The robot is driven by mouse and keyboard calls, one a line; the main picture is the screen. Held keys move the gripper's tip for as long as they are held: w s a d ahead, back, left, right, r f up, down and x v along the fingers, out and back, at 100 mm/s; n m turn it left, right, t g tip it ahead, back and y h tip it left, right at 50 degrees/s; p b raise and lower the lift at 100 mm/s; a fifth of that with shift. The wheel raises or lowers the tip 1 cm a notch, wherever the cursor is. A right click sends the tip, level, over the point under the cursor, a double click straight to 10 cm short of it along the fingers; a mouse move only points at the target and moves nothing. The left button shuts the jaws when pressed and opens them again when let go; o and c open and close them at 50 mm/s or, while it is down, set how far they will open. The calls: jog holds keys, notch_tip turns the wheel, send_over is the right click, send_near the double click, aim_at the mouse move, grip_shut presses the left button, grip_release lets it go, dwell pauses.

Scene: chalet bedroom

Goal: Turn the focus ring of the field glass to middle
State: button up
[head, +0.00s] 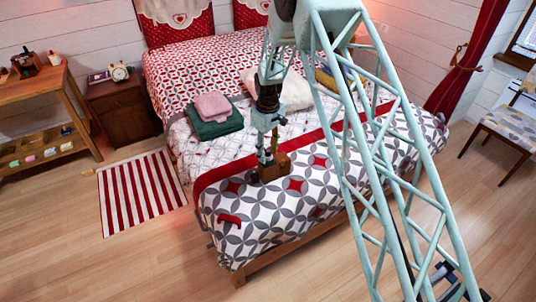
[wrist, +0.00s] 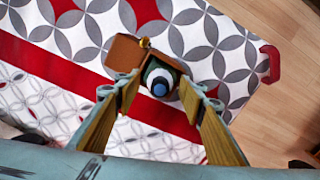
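The field glass (wrist: 160,78) shows in the wrist view as a short upright dark round body with a white ring and a blue centre. It stands at a brown block or case (wrist: 128,52) with a small brass knob, on the bed. In the head view the brown block (head: 272,168) sits below my gripper (head: 268,150). My gripper (wrist: 159,88) points down with its two wood-faced fingers on either side of the field glass. The fingers look apart, with small gaps to the glass; contact at the tips is unclear. No ring marking is readable.
A red curved object (wrist: 269,64) lies on the bed (head: 215,205) near its edge; it also shows in the head view (head: 229,220). Folded green and pink cloths (head: 213,115) lie behind to the left. The patterned cover around the block is mostly clear.

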jog(key=shift+f, duration=0.1)
jog(key=shift+c, duration=0.5)
jog(key=c, duration=0.7)
jog(key=shift+c, duration=0.2)
jog(key=shift+m, duration=0.4)
jog(key=m, duration=1.2)
jog(key=o, duration=0.8)
